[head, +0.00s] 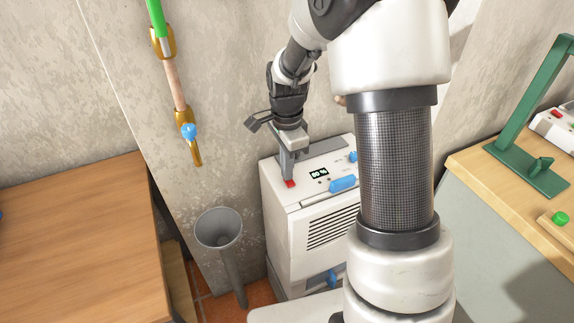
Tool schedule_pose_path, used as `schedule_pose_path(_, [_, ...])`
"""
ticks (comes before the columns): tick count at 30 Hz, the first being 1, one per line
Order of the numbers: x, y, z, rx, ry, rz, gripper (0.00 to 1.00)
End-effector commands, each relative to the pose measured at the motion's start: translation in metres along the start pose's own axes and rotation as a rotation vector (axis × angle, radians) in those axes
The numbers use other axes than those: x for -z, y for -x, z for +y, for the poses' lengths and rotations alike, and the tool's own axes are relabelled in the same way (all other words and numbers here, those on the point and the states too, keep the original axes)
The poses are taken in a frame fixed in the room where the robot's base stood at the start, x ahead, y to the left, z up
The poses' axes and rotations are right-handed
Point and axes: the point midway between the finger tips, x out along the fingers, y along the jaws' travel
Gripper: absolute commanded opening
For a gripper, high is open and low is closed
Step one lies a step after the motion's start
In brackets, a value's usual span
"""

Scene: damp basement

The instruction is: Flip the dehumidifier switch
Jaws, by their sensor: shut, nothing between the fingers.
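The dehumidifier (282,215) is a white box against the wall, with a vent grille on its front and a small display (319,174) reading what looks like 80 %. A red switch (290,184) sits at the left of its top panel. My gripper (288,178) is shut and points down, its fingertips right at the red switch. I cannot tell whether they touch it, and the fingers hide part of it. A blue handle-like part (342,184) and a blue knob (352,157) are on the top to the right.
A wooden table (80,245) stands at left. A grey funnel on a pipe (219,229) is beside the dehumidifier. A copper pipe with a blue valve (189,131) runs on the wall. A workbench with a green stand (525,170) is at right. My arm hides part of the dehumidifier.

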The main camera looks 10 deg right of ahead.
Motion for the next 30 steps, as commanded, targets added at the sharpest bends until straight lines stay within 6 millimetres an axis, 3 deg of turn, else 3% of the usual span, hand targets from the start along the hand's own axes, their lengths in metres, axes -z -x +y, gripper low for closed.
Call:
schedule_pose_path(16, [0.0, -0.003, -0.001, -0.036, -0.001, -0.001, 0.0])
schedule_pose_path(30, [0.0, 0.001, 0.014, -0.035, -0.001, -0.001, 0.0])
